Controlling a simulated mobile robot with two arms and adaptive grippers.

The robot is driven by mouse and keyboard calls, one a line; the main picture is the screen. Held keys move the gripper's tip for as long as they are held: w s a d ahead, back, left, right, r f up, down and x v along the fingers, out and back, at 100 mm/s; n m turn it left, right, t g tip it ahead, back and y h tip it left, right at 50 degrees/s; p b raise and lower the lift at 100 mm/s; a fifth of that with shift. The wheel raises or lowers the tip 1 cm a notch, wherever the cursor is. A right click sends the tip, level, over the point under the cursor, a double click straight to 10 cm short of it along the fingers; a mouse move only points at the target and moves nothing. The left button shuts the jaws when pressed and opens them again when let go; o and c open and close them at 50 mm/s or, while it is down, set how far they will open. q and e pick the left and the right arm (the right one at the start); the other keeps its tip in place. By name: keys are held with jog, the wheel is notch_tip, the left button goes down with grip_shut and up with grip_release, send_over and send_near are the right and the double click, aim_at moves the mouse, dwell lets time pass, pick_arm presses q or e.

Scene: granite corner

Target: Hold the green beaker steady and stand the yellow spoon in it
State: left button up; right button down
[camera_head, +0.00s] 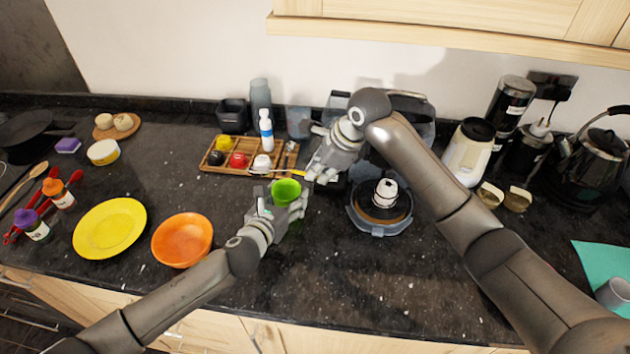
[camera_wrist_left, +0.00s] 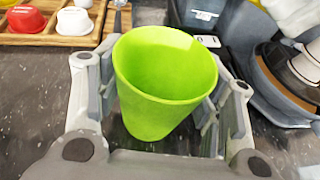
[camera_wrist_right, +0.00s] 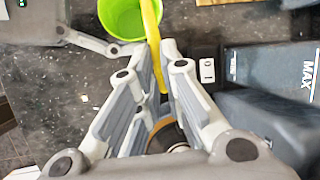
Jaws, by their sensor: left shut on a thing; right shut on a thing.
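The green beaker (camera_head: 286,192) is upright near the middle of the counter in the head view. My left gripper (camera_head: 281,204) is shut around it; the left wrist view shows the beaker (camera_wrist_left: 160,80) between both fingers, its inside empty. My right gripper (camera_head: 314,172) is shut on the yellow spoon (camera_head: 288,171). The spoon looks about level in the head view, pointing left behind the beaker's rim. In the right wrist view the spoon (camera_wrist_right: 153,40) runs up from between the fingers, across one side of the beaker's rim (camera_wrist_right: 121,19). I cannot tell whether they touch.
A dark round appliance (camera_head: 381,212) is close on the right. An orange bowl (camera_head: 182,240) and a yellow plate (camera_head: 110,228) lie left. The front counter is clear.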

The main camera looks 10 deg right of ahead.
pick_arm(q)
jog(key=shift+s+f, duration=0.1)
jog(key=shift+f, duration=0.2)
jog(key=shift+a, duration=0.1)
pick_arm(e)
jog(key=w+a+r+n+t+h, duration=0.25)
jog(key=r+n+h, duration=0.25)
jog(key=r+n, duration=0.8)
jog(key=s+a+r+n+t+y, duration=0.4)
jog(key=r+n+t+y, duration=0.2)
jog(key=n+t, duration=0.3)
pick_arm(q)
jog(key=shift+r, duration=0.1)
pick_arm(e)
notch_tip(320, 180, down, 14)
jog(key=n, duration=0.1)
jog(key=shift+a+r+g, duration=0.25)
jog(key=shift+g, duration=0.1)
